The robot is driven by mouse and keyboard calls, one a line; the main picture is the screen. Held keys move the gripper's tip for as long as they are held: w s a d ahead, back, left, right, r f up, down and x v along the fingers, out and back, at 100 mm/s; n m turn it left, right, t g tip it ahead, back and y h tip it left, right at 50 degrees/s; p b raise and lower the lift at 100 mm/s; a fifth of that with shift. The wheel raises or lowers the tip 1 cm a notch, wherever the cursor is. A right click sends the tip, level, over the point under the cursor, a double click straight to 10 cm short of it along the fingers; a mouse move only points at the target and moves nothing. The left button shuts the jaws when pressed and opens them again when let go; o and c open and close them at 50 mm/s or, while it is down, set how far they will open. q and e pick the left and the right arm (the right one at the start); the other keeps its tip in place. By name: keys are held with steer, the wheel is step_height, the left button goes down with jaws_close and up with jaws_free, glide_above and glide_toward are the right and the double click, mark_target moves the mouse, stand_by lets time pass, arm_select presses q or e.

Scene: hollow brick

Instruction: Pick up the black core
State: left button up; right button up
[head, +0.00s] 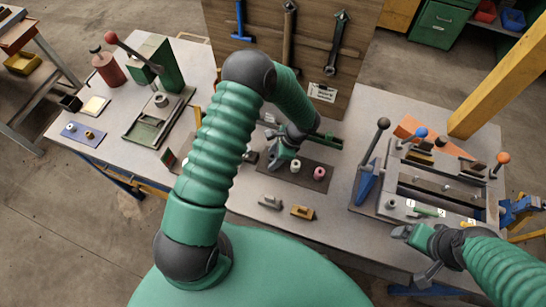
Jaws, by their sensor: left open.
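My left gripper (279,158) is open above the left part of a dark mat (308,180) on the bench. A small black piece (250,157), which may be the black core, shows to the left of the gripper, partly hidden by my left arm. A white core (295,165) and a pink core (319,173) stand on the mat, just right of the gripper. I cannot tell whether anything lies between the jaws. My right gripper (413,252) is at the lower right, in front of the fixture, its fingers apart and empty.
A grey metal part (270,202) and an orange-brown block (302,212) lie in front of the mat. A lever fixture (430,185) stands to the right. A green press (160,85) stands to the left. A tool board (300,50) rises behind.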

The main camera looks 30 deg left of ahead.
arm_select(q)
steer(key=shift+a, duration=0.15)
steer(key=c, duration=1)
jaws_close()
steer(key=shift+r, duration=0.1)
